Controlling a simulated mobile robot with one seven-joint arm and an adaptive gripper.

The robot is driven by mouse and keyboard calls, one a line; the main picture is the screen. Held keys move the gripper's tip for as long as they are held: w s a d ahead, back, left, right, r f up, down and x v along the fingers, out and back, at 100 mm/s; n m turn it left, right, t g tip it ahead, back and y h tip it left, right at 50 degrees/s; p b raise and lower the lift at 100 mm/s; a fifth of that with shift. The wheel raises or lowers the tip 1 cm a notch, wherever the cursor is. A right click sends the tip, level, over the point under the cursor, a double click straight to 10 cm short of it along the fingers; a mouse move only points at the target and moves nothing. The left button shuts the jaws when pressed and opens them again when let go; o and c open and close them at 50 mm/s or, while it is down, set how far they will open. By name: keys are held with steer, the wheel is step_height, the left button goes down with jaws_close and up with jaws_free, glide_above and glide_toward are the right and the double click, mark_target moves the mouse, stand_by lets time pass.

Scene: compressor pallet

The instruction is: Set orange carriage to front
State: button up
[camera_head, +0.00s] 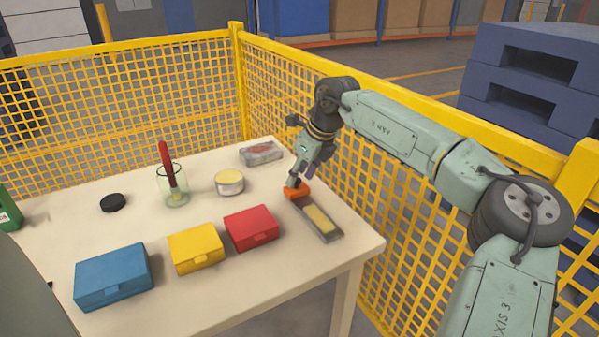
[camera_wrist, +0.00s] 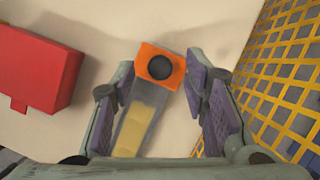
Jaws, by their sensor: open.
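The orange carriage (camera_head: 296,191) sits at the far end of a grey rail (camera_head: 334,236) with a yellow strip on it, near the table's right edge. In the wrist view the carriage (camera_wrist: 160,66) shows a round black knob on top, and the rail (camera_wrist: 120,130) runs down from it. My gripper (camera_head: 302,180) is over the carriage, fingers pointing down. In the wrist view its two fingers (camera_wrist: 160,88) are apart, one on each side of the carriage and rail, with gaps visible. Whether the fingertips are down at the knob's height I cannot tell.
A red box (camera_head: 251,228), a yellow box (camera_head: 195,249) and a blue box (camera_head: 113,276) stand left of the rail. A round tin (camera_head: 229,182), a glass jar (camera_head: 173,187) and a clear-lidded box (camera_head: 261,153) are farther back. Yellow mesh fence (camera_head: 400,210) stands close along the right side.

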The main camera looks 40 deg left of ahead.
steer(key=shift+a+f, duration=0.15)
steer(key=shift+f, duration=0.2)
steer(key=shift+c, duration=0.3)
jaws_close()
stand_by(0.5)
